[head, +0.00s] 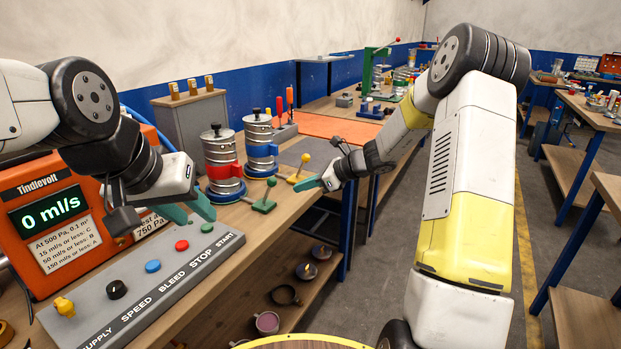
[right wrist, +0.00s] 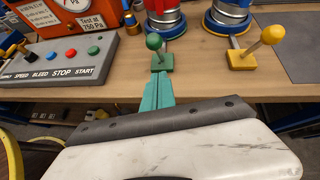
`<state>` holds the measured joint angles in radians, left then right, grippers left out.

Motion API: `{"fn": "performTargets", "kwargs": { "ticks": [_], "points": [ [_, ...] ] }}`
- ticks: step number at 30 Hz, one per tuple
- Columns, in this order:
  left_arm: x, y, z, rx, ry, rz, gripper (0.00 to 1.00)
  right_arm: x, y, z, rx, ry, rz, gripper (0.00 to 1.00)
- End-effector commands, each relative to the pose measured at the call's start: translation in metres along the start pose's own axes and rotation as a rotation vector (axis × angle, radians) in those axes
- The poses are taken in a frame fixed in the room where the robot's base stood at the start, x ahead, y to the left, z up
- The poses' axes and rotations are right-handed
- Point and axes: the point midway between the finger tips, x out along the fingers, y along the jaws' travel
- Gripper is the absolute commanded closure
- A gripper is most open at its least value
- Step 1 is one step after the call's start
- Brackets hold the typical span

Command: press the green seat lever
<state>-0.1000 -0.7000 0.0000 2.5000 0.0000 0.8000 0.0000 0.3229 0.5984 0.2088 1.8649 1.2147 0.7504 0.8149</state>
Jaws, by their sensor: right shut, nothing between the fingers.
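The green seat lever (head: 264,206) stands on the bench in front of the metal cylinders, its green knob upright on a short stalk. It also shows in the right wrist view (right wrist: 162,64), just beyond my fingertips. My right gripper (head: 303,184) is shut and empty. Its teal fingers (right wrist: 158,92) point at the lever's base from the bench's front edge; whether they touch it I cannot tell. My left gripper (head: 188,210) is open and empty above the grey control panel.
A yellow lever (head: 303,179) stands right of the green one. Red-banded (head: 223,170) and blue-banded (head: 260,150) cylinders stand behind. The panel (head: 150,285) with coloured buttons and the orange Tindlevolt box (head: 50,205) are at left. Free floor lies right of the bench.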

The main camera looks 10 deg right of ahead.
Motion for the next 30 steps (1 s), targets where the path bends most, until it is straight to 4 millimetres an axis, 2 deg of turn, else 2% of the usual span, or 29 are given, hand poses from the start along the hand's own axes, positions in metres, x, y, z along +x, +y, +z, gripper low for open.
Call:
{"fn": "performTargets", "kwargs": {
  "ticks": [1,3,9,30],
  "points": [
    [0.000,0.000,0.000,0.000,0.000,0.000,0.64,0.012,0.001,0.000,-0.001,0.000,0.003,1.00],
    [0.000,0.000,0.000,0.000,0.000,0.000,0.64,0.022,0.001,0.006,-0.004,-0.001,0.002,1.00],
    [0.000,0.000,0.000,0.000,0.000,0.000,0.64,0.038,0.000,0.023,-0.002,0.000,-0.001,1.00],
    [0.000,0.000,0.000,0.000,0.000,0.000,0.64,0.044,0.000,0.034,-0.001,0.032,0.005,1.00]
  ]
}}
